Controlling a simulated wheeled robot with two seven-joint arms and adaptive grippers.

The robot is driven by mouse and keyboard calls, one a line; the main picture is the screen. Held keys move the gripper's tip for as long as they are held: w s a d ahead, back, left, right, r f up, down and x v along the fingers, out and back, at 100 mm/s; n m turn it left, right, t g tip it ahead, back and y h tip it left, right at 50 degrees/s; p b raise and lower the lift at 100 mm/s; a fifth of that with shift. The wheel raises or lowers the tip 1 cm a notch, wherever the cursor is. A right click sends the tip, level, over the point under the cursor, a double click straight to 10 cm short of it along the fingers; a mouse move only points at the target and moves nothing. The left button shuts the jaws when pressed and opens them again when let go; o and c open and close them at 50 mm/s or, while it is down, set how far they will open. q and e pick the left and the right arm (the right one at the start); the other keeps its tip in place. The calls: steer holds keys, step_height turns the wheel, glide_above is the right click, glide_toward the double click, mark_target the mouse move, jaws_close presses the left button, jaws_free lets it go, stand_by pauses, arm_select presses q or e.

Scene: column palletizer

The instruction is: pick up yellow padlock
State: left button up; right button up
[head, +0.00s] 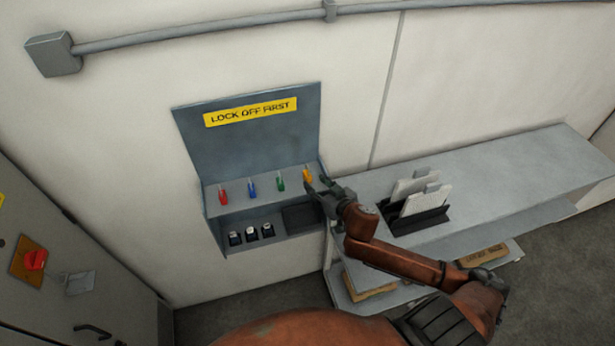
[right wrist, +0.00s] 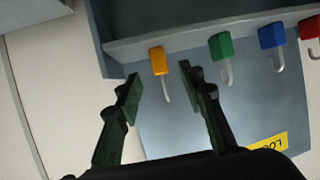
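The yellow padlock (head: 307,174) is at the right end of a row of padlocks on the lockout station shelf (head: 240,191). In the right wrist view the yellow padlock (right wrist: 157,62) shows with its shackle between the open fingers. My right gripper (head: 321,188) is beside it in the head view. In the right wrist view my right gripper (right wrist: 162,88) is open and empty, with its fingertips either side of the padlock's shackle. I cannot tell whether a finger touches it. My left gripper is not in view.
Green (head: 281,181), blue (head: 252,187) and red (head: 223,194) padlocks stand left of the yellow one. Small dark items (head: 251,232) sit on the lower shelf. A grey bench (head: 500,165) with a black card holder (head: 415,219) stands to the right.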

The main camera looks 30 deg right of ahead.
mark_target(310, 178)
steer(key=p+x, duration=0.1)
steer(key=x, duration=0.5)
steer(key=shift+w+r+p, duration=0.15)
steer(key=shift+w+p, duration=0.1)
steer(key=shift+p, duration=0.1)
steer(key=shift+w+f, duration=0.25)
steer(key=shift+w, duration=0.15)
steer(key=shift+s, duration=0.1)
steer(key=shift+c, duration=0.6)
jaws_close()
